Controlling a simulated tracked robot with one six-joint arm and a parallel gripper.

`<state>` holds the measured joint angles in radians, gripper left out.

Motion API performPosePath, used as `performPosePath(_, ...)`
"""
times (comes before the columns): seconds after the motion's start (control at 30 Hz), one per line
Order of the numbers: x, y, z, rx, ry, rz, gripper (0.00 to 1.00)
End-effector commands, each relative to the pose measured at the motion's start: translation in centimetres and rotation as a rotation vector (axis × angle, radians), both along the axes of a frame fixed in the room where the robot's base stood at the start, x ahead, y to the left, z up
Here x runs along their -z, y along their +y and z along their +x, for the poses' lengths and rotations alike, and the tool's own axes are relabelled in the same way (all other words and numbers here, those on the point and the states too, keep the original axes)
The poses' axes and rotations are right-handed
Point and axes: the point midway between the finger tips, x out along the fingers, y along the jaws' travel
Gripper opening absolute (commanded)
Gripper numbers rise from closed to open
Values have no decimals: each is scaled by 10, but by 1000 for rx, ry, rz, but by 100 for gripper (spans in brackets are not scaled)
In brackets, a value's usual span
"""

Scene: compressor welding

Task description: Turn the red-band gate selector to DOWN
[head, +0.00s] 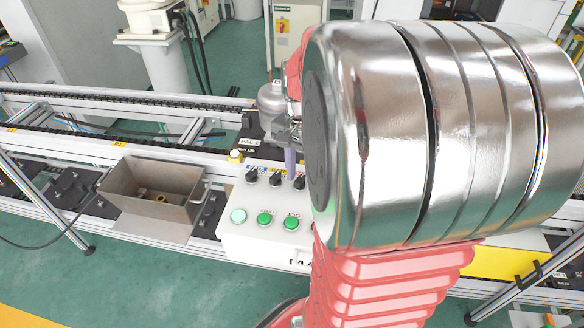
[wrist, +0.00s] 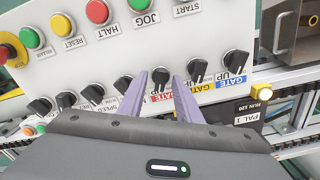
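The red-band gate selector is a black knob (wrist: 160,76) on the white control panel (wrist: 85,65). A red label strip (wrist: 160,97) lies beside it in the wrist view. My gripper (wrist: 159,73) is open, with one purple finger on each side of this knob in the picture. I cannot tell whether the fingers touch it. In the head view a purple finger (head: 290,160) points down near the rightmost visible knob (head: 300,183). My arm hides the panel to the right. The knob's pointed setting is too small to read.
Yellow-band (wrist: 197,69) and blue-band (wrist: 235,62) gate knobs stand beside it, with more black knobs on the other side. Green buttons (head: 264,219) line the panel front. Conveyor rails (head: 110,140) run behind.

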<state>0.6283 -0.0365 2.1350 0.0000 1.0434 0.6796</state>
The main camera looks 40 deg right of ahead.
Motion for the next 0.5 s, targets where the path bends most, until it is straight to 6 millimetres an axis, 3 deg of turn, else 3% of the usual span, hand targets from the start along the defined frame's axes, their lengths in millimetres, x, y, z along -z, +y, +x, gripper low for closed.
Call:
performPosePath(0.2,0,0,0,0,0,0,31)
performPosePath(0.5,0,0,0,-1,0,0,9)
